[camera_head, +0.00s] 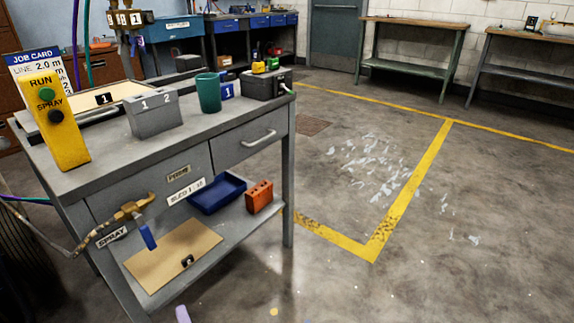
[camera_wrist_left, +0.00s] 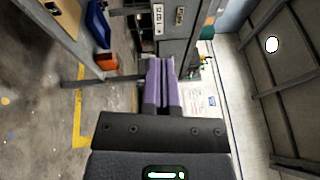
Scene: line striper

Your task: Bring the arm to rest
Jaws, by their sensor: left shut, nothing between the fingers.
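My left gripper (camera_wrist_left: 161,82) shows in the left wrist view with its two purple fingers together and nothing between them. The rest of that arm is out of the head view. In the left wrist view the bench (camera_wrist_left: 181,30) lies beyond the fingers, turned sideways; I cannot tell the exact gap. My right gripper is in neither view.
A yellow RUN/SPRAY box (camera_head: 55,125), grey box (camera_head: 155,115) and green cup (camera_head: 208,93) stand on the bench. A brass spray valve (camera_head: 120,218) with a blue handle juts from its front. The lower shelf holds a blue tray (camera_head: 217,193). Floor to the right is open.

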